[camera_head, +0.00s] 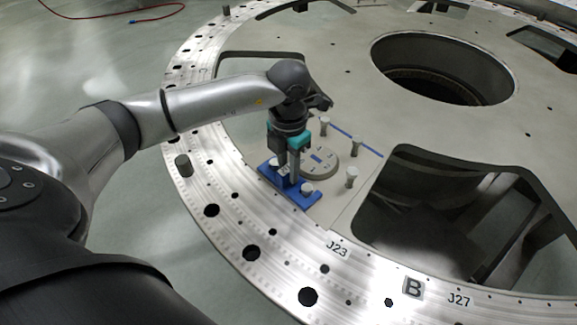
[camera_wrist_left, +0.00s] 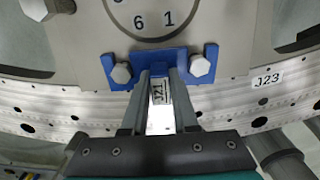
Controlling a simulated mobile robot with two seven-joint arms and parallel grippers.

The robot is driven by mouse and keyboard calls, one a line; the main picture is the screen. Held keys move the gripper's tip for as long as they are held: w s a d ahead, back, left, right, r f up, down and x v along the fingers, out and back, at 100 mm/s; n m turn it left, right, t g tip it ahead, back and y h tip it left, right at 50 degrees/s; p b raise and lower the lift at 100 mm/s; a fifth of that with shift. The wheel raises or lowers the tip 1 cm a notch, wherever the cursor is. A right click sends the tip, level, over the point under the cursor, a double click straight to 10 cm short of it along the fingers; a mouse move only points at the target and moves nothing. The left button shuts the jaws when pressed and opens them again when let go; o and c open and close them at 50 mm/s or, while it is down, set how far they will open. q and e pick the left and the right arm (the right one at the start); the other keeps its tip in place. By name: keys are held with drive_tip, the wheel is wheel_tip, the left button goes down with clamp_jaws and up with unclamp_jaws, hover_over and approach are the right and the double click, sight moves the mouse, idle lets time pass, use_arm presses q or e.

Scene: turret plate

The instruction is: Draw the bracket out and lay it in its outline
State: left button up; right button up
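The blue bracket (camera_head: 303,195) sits at the inner edge of the ring, with a bolt head near each end. In the left wrist view the bracket (camera_wrist_left: 160,60) has raised ends and a small label tab between the fingers. My left gripper (camera_head: 292,172) points down at the bracket's middle. In the left wrist view its fingers (camera_wrist_left: 160,85) stand on either side of the tab; whether they press on it is unclear. Thin blue lines (camera_head: 371,151) mark the pale plate behind the round numbered disc; I cannot tell whether they are the bracket's outline. My right gripper is not visible.
The round numbered disc (camera_head: 319,163) lies just beside the bracket. Upright pegs (camera_head: 351,177) stand around it. A large cut-out (camera_head: 440,220) opens to the right, and a round hole (camera_head: 442,70) lies farther back. A short post (camera_head: 184,165) stands on the ring.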

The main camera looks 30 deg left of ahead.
use_arm(q)
clamp_jaws()
idle(1.1)
